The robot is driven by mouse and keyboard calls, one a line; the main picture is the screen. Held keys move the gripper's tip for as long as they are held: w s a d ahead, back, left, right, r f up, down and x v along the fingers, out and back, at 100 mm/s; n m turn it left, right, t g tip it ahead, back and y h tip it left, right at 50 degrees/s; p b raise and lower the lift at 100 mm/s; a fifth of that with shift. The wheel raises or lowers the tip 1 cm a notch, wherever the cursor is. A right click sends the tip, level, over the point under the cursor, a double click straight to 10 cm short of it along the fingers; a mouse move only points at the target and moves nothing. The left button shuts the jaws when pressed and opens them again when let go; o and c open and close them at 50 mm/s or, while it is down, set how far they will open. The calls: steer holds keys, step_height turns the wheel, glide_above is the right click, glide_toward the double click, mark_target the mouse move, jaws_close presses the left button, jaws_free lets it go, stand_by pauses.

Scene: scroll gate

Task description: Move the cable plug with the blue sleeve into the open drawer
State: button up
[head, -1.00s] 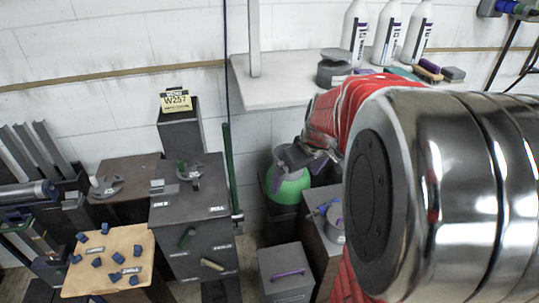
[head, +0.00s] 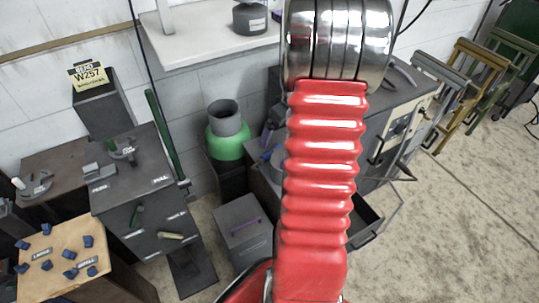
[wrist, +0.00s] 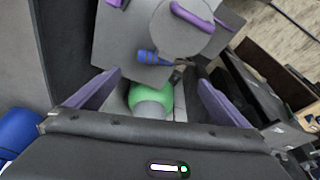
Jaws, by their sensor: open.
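The plug with the blue sleeve (wrist: 150,57) lies on a grey box top (wrist: 118,45) in the wrist view, beside a round grey lidded pot (wrist: 185,30) with a purple handle. My gripper (wrist: 159,79) has its two purple fingers spread wide and empty, with the plug ahead of the gap between them and apart from both. In the head view my red arm hides most of the gripper and the plug. The open drawer (head: 372,228) juts out low from the bench right of my arm, partly hidden by it.
A green bottle with a grey neck (head: 228,138) stands left of my arm, and its green body shows below the plug in the wrist view (wrist: 150,97). A grey box with a purple handle (head: 243,232) is on the floor. Clear floor lies at right.

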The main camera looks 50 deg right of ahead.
steer(key=shift+f, duration=0.1)
glide_above(269, 152)
steer(key=s, duration=0.2)
steer(key=shift+s+a+f, duration=0.1)
steer(key=shift+s+f, duration=0.05)
steer(key=shift+f, duration=3.9)
steer(key=shift+x, duration=2.6)
steer(key=shift+r, duration=0.1)
steer(key=shift+c, duration=0.6)
steer(key=c, duration=1)
step_height(269, 152, up, 10)
